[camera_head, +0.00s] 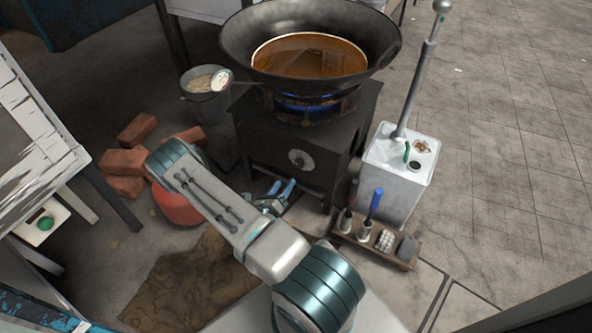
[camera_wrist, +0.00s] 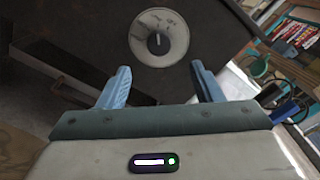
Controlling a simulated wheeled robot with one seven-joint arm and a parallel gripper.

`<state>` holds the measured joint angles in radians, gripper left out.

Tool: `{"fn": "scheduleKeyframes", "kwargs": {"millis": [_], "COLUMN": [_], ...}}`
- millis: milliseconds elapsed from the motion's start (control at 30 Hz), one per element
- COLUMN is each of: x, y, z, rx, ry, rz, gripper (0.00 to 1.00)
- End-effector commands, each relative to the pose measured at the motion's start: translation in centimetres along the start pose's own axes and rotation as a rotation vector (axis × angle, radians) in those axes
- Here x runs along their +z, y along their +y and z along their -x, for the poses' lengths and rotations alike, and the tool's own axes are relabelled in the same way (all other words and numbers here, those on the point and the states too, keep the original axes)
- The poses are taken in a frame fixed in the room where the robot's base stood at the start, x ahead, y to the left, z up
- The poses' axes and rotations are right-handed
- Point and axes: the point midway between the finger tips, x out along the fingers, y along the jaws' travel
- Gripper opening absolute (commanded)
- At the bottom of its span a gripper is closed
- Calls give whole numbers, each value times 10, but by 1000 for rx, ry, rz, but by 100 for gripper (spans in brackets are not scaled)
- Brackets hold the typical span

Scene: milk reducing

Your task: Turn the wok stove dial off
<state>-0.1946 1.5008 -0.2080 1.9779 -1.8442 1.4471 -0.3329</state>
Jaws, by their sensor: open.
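The wok stove (camera_head: 275,145) is a dark box with a blue flame burning under a large black wok (camera_head: 240,50) that holds brown liquid. The stove dial (camera_head: 300,159) is a round, pale, worn disc with a dark centre knob on the stove's front face. In the wrist view the dial (camera_wrist: 159,38) is straight ahead, above and between the fingertips, with its knob roughly upright. My gripper (camera_wrist: 158,78) is open and empty, with its two blue fingers apart and not touching the dial. In the head view my gripper (camera_head: 274,194) is low in front of the stove, below the dial.
A metal can (camera_head: 400,170) with a tall pump stands right of the stove. A wooden tray (camera_head: 375,250) with small items lies in front of it. Bricks (camera_head: 124,162), a red round object (camera_head: 176,206) and a bucket (camera_head: 207,100) are on the left. Open floor lies at right.

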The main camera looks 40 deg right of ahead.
Motion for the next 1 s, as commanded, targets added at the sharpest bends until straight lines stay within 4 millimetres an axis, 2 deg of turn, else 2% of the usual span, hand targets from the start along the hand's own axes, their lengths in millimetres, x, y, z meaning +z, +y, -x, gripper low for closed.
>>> {"fn": "scheduleKeyframes", "kwargs": {"millis": [33, 200, 400, 600, 867, 900, 1000], "x": [-3, -2, -1, 4, 6, 6, 6], "y": [1, 1, 0, -5, -7, -7, -7], "z": [-13, -49, -79, -90, -90, -90, -90], "rx": [-5, -5, -5, -9, -12, -12, -12], "ry": [2, 1, -1, -8, -11, -11, -11], "rz": [-3, -4, -3, -4, -4, -4, -4], "gripper": [60, 60, 60, 60, 60, 54, 26]}}
